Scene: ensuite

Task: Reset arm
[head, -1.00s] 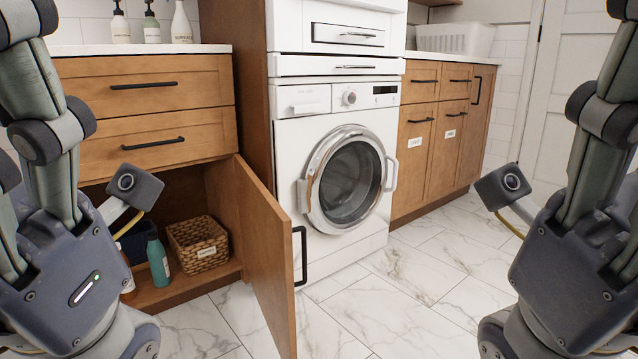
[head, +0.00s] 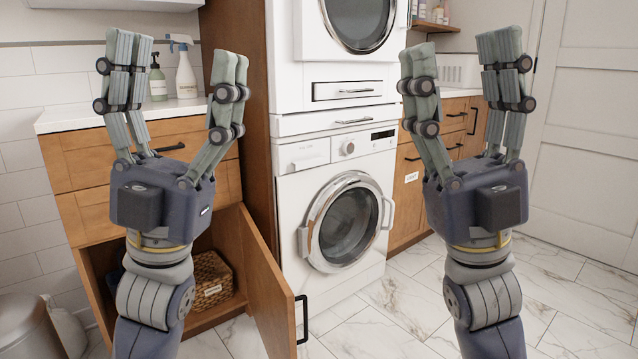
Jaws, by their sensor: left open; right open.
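My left gripper (head: 181,75) is raised upright on the left, fingers pointing up and spread apart. It is open and empty, in front of the wooden drawer cabinet (head: 80,160). My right gripper (head: 458,75) is raised upright on the right in the same pose, open and empty. It stands in front of the right-hand cabinets (head: 408,190) and partly hides them. The two grippers are well apart, with the washing machine (head: 345,215) visible between them.
The lower left cabinet door (head: 268,285) stands open towards me. A wicker basket (head: 210,280) sits inside. A spray bottle (head: 186,75) and a pump bottle (head: 157,82) stand on the counter. A bin (head: 25,325) is at the lower left. Marble floor (head: 385,320) shows between my arms.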

